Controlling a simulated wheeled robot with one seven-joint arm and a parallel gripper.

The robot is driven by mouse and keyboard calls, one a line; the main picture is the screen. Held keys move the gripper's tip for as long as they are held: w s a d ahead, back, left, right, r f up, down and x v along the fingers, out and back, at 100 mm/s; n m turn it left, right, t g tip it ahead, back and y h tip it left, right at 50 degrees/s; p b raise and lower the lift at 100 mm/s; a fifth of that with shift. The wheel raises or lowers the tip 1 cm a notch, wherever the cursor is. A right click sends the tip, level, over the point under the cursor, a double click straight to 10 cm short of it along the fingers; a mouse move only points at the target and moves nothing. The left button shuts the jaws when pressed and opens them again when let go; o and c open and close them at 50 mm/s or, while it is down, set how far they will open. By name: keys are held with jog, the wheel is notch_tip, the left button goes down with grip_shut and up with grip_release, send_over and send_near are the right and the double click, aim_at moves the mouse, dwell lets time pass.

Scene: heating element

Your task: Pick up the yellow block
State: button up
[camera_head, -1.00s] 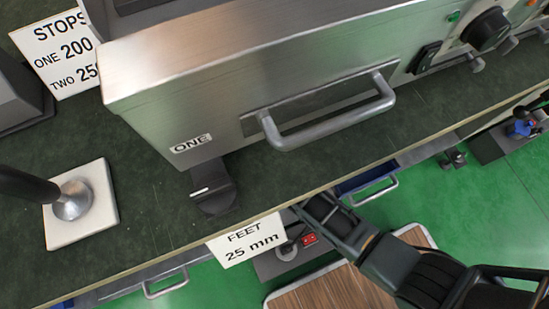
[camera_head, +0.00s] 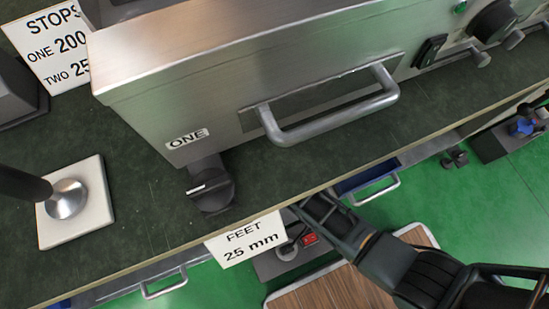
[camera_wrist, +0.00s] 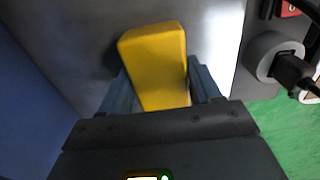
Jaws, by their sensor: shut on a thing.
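The yellow block (camera_wrist: 155,62) shows in the wrist view, upright between the two fingers of my gripper (camera_wrist: 162,88). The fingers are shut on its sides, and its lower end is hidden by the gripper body. A grey surface lies behind the block, and I cannot tell whether the block touches it. In the head view my arm reaches in from the lower right to under the bench edge. There the bench hides my fingertips and the block.
The dark green bench top (camera_head: 120,225) overhangs my gripper. A steel box marked ONE (camera_head: 250,85) stands on it, with a bar handle (camera_head: 335,115). A sign reading FEET 25 mm (camera_head: 247,240) hangs at the edge. A grey round fitting (camera_wrist: 270,57) is right of the block.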

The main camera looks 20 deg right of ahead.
jog(key=shift+r+p, duration=2.55)
jog(key=shift+r, duration=2.45)
